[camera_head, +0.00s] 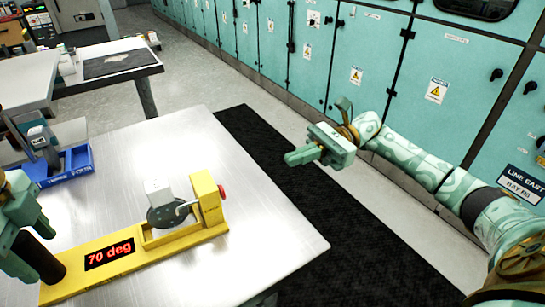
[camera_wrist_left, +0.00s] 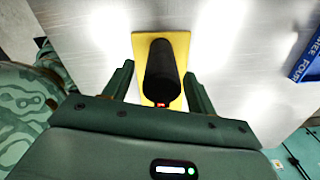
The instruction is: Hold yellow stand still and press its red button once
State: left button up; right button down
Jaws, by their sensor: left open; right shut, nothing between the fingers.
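The yellow stand (camera_head: 180,237) lies on the metal table, with a display reading "70 deg" (camera_head: 109,254). A yellow post (camera_head: 207,198) rises at its right end, with the red button (camera_head: 222,192) on the post's right side. A grey block on a dark disc (camera_head: 170,214) sits beside the post. A black handle (camera_head: 40,258) stands at the stand's left end; it also shows in the left wrist view (camera_wrist_left: 160,72). My left gripper (camera_head: 28,240) is open, its fingers on either side of the handle, apparently with gaps. My right gripper (camera_head: 297,157) is shut and empty, right of the table, away from the button.
A blue tray (camera_head: 70,166) with grey parts stands at the table's far left. The table (camera_head: 150,133) is clear between tray and stand. A dark mat (camera_head: 265,150) lies on the floor beyond the table. Teal cabinets (camera_head: 390,60) line the back.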

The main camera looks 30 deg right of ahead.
pick_arm(q)
jog(key=shift+r+p, duration=2.9)
jog(key=shift+r, duration=0.95)
pick_arm(e)
notch_tip(320, 180, up, 9)
jog(key=s, duration=0.1)
jog(key=shift+f+n, duration=0.15)
jog(key=shift+n, duration=0.25)
pick_arm(q)
jog(key=shift+f, duration=0.1)
pick_arm(e)
jog(key=shift+s, duration=0.1)
